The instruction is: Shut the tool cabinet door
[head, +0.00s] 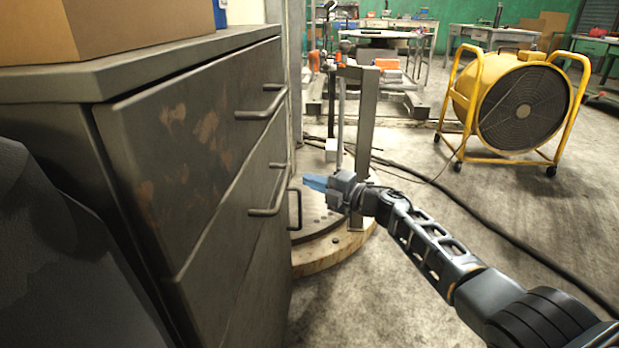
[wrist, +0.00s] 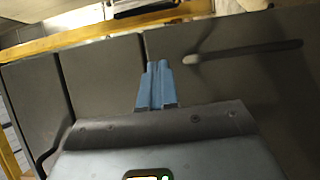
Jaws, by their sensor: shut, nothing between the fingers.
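The grey metal tool cabinet (head: 200,140) fills the left of the head view, its front seen at a steep slant. Its worn upper front panels carry bar handles (head: 262,104). The lower front panel (head: 262,275) has an upright handle (head: 294,208) near its far edge. How far the door stands open cannot be told. My gripper (head: 308,182) has its blue fingers together and empty, just right of that front near the upright handle; contact is unclear. In the wrist view the shut fingers (wrist: 157,70) overlap the cabinet's panels (wrist: 240,75), with a bar handle (wrist: 250,50) to the right.
A cardboard box (head: 100,25) sits on the cabinet top. A round wooden-edged base (head: 335,255) with a metal post stands behind my gripper. A black cable (head: 480,225) crosses the floor. A yellow drum fan (head: 515,105) stands at the right. Floor between fan and cabinet is mostly open.

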